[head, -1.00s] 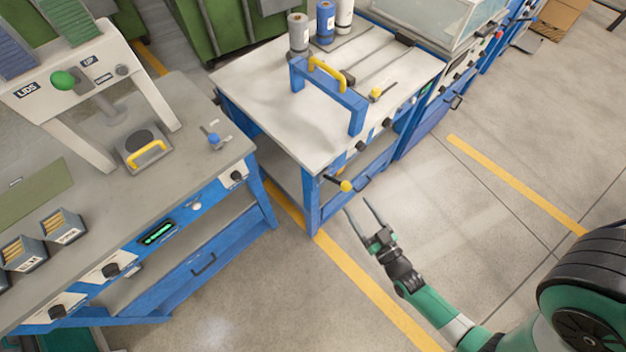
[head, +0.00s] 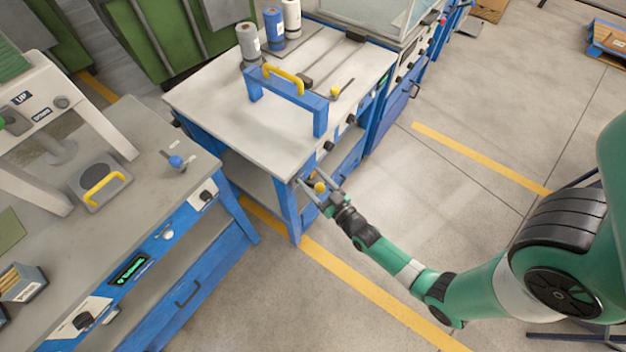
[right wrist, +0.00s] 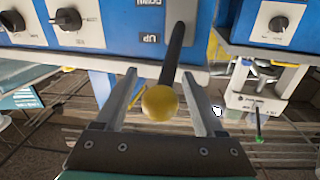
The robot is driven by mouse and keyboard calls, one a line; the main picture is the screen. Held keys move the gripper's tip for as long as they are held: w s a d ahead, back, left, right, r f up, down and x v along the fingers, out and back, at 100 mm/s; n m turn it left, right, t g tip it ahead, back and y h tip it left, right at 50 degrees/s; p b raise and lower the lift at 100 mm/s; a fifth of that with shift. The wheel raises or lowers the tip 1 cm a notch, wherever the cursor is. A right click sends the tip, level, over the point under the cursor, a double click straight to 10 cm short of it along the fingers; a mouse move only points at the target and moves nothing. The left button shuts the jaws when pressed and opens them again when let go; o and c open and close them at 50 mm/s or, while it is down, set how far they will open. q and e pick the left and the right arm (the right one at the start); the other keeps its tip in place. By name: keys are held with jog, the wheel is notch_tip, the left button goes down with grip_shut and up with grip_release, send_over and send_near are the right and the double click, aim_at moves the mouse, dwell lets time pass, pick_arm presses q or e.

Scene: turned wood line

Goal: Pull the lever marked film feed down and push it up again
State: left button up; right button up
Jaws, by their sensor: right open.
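The lever (right wrist: 175,57) has a dark rod and a yellow ball knob (right wrist: 160,103). It sticks out from the blue front panel of the middle bench. In the head view its yellow knob (head: 319,187) shows near the bench's front corner. My right gripper (head: 312,182) is open there, with its fingers on either side of the lever. In the right wrist view the knob and rod lie between the open fingers (right wrist: 158,80), with gaps on both sides. Labels UP and DOWN appear inverted beside the rod. I cannot read a film feed label. My left gripper is not in view.
The middle bench (head: 215,100) carries a blue frame with a yellow handle (head: 284,79) and several rolls (head: 273,28). Dark knobs (right wrist: 68,20) line its front. A grey-topped bench (head: 145,195) stands at left. The floor to the right (head: 450,200) is clear.

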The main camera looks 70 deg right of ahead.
grip_shut()
dwell(1.4)
